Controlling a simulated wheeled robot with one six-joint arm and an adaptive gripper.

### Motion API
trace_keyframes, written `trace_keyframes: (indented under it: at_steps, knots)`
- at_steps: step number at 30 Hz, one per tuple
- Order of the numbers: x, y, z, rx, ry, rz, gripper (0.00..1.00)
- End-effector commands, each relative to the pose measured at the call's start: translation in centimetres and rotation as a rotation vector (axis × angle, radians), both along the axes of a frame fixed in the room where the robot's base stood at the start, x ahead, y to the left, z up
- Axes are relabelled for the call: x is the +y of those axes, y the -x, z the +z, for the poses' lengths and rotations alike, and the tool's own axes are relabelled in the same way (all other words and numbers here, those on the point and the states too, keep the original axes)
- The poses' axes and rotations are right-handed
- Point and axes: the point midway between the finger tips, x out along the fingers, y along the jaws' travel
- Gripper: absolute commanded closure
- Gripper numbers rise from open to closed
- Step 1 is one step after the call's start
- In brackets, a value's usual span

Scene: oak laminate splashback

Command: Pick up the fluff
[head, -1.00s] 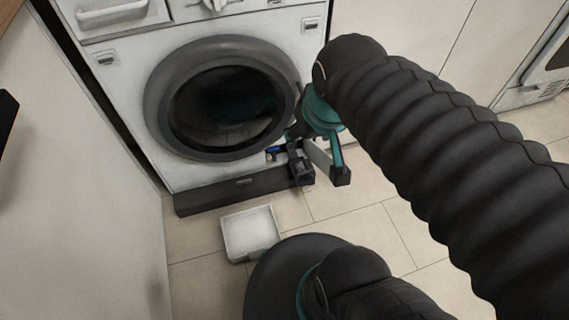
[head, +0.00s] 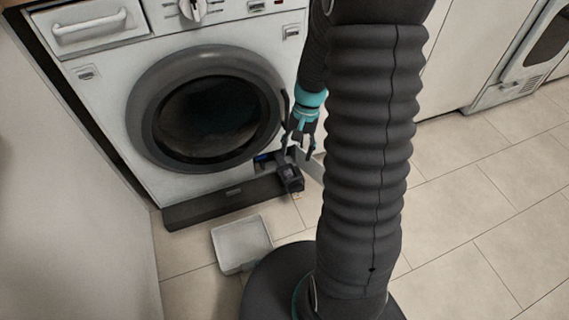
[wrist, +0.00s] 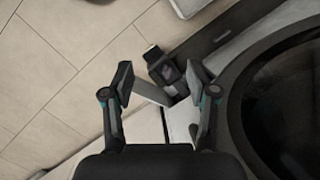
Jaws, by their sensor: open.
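I cannot make out the fluff clearly in either view. A dark, blocky filter-like part (head: 290,179) sticks out low at the front of the washing machine (head: 105,115). The part also shows in the wrist view (wrist: 165,69), with a small pale yellowish patch at its end. My gripper (head: 301,147) is open and empty just above this part, by the lower right of the round door. In the wrist view my gripper's fingers (wrist: 161,80) stand apart on either side of the part's near end. I cannot tell their height above it.
A pale flap (head: 312,166) stands open beside the dark part; it crosses between the fingers in the wrist view. A small blue item (head: 262,158) sits in the low opening. A shallow white tray (head: 228,262) lies on the tiled floor. Open floor lies right.

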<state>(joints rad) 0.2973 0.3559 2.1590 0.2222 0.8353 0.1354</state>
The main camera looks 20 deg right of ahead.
Motion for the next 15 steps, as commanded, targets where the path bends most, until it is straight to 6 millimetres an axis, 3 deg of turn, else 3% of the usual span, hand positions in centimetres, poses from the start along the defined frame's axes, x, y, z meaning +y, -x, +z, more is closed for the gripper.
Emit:
trace_keyframes:
  at_steps: [1, 15]
  knots:
    - [-0.5, -0.6, -1.9, 0.028, -0.015, -0.043, 0.42]
    - [-3.8, -7.0, -18.3, 0.179, -0.097, -0.579, 0.42]
